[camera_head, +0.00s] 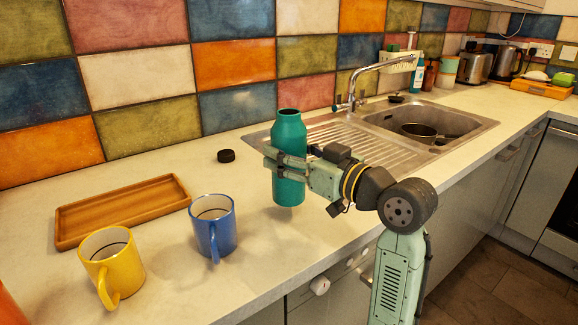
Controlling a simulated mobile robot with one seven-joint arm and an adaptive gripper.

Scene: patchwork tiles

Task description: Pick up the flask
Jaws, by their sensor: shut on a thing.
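The flask (289,133) is a teal, upright bottle with an open neck, near the middle of the head view. My gripper (272,162) reaches in from the right and is shut around the flask's middle. The gripper's fingers cover part of its body. The flask's base shows over the worktop near the front edge; I cannot tell whether it touches the surface or hangs just above it. A small black round cap (226,156) lies on the worktop to the left of the flask.
A blue mug (213,232) and a yellow mug (112,264) stand at the left front, with a wooden tray (66,234) behind them. A steel sink (478,126) with a tap (352,88) lies behind right. The tiled wall bounds the back. Worktop between the blue mug and flask is clear.

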